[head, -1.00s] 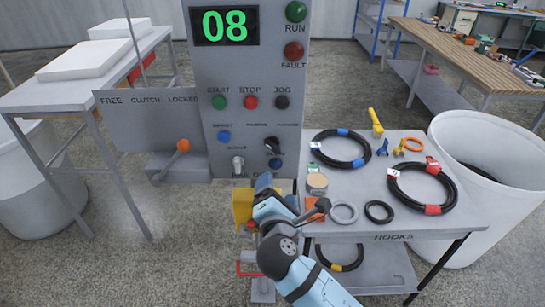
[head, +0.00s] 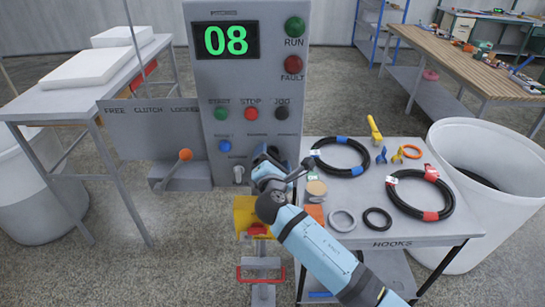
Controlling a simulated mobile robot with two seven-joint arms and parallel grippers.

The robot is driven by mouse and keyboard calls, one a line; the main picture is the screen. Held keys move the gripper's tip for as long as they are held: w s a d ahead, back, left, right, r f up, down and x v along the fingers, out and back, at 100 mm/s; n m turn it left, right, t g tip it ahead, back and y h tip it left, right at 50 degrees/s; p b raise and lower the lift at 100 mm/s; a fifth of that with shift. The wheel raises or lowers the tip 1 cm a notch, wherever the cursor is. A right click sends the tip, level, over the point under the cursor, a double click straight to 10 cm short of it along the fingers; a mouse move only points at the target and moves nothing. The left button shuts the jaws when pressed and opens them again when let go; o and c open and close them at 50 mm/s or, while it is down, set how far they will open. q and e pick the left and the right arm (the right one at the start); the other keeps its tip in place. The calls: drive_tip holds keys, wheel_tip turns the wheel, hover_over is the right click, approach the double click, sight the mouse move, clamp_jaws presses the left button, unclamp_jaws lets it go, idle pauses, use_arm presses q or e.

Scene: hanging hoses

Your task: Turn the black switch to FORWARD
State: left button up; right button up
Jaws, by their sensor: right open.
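The grey control panel (head: 196,75) stands upright ahead with a green 08 display. The black switch is on its lower right, behind my right gripper, which hides it and its labels. My right gripper (head: 268,156) is in front of that spot, its blue arm reaching in from the lower right. It is open; I cannot tell whether its fingers touch the switch or are around it. My left gripper is not in view.
A silver toggle (head: 239,175) and a blue button (head: 225,146) sit left of the gripper. An orange-knobbed lever (head: 185,155) is further left. A cart (head: 330,220) with hoses stands close on the right, beside a white bin (head: 440,135). A yellow object (head: 246,217) is below the gripper.

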drive_tip(key=shift+w, duration=0.15)
drive_tip(key=shift+c, duration=0.2)
drive_tip(key=c, duration=0.9)
